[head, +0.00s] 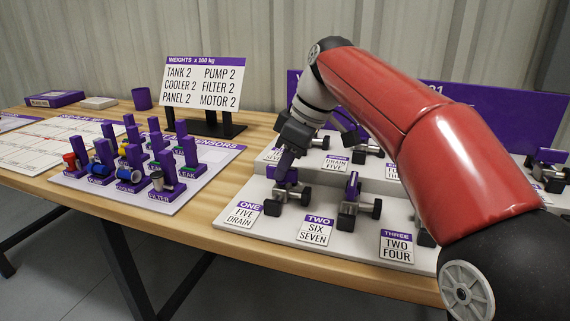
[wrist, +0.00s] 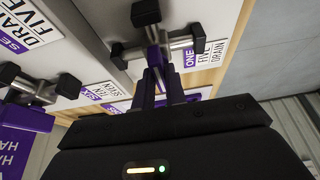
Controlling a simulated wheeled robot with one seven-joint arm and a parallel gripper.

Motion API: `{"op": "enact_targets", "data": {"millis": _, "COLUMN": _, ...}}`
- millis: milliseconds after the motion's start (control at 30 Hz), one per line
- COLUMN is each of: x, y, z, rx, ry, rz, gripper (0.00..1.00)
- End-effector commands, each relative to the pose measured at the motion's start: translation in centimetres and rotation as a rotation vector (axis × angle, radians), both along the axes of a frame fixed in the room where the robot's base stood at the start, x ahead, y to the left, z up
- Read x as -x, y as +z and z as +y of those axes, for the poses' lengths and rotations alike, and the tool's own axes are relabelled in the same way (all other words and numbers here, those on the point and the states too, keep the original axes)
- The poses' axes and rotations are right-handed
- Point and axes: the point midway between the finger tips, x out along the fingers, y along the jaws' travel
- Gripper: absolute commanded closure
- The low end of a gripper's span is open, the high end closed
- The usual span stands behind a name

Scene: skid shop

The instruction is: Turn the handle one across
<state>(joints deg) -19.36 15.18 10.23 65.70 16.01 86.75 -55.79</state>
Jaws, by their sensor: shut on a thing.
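Valve one stands behind the ONE / FIVE DRAIN label (head: 244,212) at the front left of the grey valve board. Its purple handle (head: 285,174) shows under my gripper (head: 285,160), which reaches down onto it from above. In the wrist view, my gripper's fingers (wrist: 160,86) are shut on the purple handle (wrist: 154,54), in front of the metal valve body with black end caps. The fingers hide part of the handle, so I cannot tell its exact angle.
A raised back row holds more valves (head: 367,146). A sensor board (head: 205,180) and a weights sign (head: 205,83) stand left.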

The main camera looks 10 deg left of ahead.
Motion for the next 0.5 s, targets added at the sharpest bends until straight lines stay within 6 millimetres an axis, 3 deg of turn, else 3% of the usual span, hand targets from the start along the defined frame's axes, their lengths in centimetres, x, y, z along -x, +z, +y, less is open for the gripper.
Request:
{"op": "enact_targets", "data": {"millis": 467, "x": -0.02, "y": 0.18, "z": 0.10, "rx": -0.004, "ry": 0.016, "rz": -0.005, "gripper": 1.00}}
{"op": "enact_targets", "data": {"millis": 500, "x": -0.02, "y": 0.19, "z": 0.11, "rx": -0.004, "ry": 0.016, "rz": -0.005, "gripper": 0.84}}
